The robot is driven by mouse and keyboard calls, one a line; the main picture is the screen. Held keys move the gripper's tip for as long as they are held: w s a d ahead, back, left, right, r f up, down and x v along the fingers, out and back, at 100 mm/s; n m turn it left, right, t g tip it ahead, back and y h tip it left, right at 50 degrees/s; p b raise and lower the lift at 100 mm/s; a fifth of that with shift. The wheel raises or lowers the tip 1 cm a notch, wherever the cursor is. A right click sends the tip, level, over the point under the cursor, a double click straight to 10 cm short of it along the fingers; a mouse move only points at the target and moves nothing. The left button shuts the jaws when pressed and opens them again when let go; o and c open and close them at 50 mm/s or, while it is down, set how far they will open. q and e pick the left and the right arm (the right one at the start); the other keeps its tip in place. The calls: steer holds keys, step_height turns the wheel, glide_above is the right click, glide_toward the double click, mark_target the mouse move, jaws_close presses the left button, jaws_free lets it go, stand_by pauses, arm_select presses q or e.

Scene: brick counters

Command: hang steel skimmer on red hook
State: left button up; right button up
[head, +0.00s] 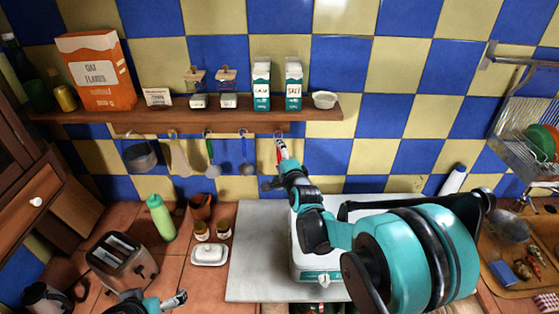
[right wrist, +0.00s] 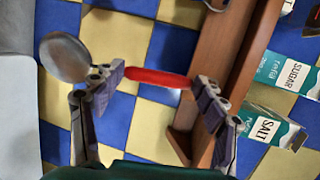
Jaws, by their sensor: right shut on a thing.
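The steel skimmer (right wrist: 68,57) has a round steel bowl and a red handle (right wrist: 158,78). In the right wrist view the handle runs between the fingers of my right gripper (right wrist: 158,90), which is shut on it. In the head view my right gripper (head: 282,165) is just below the shelf, at the right end of the hook row, with the red handle upright. The red hook's colour is too small to tell, and the gripper and handle cover that spot. My left gripper (head: 176,300) is at the bottom edge, apart from the skimmer.
The wooden shelf (head: 230,114) carries cartons and jars. A pot (head: 139,156) and several utensils hang under it, close to the left of my right gripper. Below are a toaster (head: 122,260), green bottle (head: 160,217) and butter dish (head: 209,254). A dish rack (head: 525,125) is at right.

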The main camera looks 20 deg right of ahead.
mark_target(280, 155)
steer(key=shift+w+d, duration=0.3)
steer(key=shift+w, duration=0.55)
steer(key=shift+w+d+f+b, duration=0.15)
steer(key=shift+w+f+b, duration=0.45)
steer(key=shift+b, duration=0.1)
steer(key=o, duration=1.4)
steer(key=v, duration=1.2)
steer(key=s+a+f+n+g+b, duration=0.1)
steer(key=s+f+n+g+b, duration=0.2)
steer(key=s+f+n+b, duration=0.3)
steer(key=s+a+f+n+g+b, duration=0.1)
steer(key=s+f+n+g+b, duration=0.1)
steer(key=s+f+n+b, duration=0.4)
steer(key=s+a+f+n+g+b, duration=0.2)
steer(key=s+f+n+b, duration=0.4)
steer(key=s+f, duration=0.7)
steer(key=shift+s+f+g, duration=0.2)
steer(key=shift+f+g, duration=0.2)
steer(key=shift+f, duration=0.05)
steer(key=shift+s+f+g, duration=0.2)
steer(key=shift+f+g, duration=0.2)
steer(key=shift+f, duration=0.1)
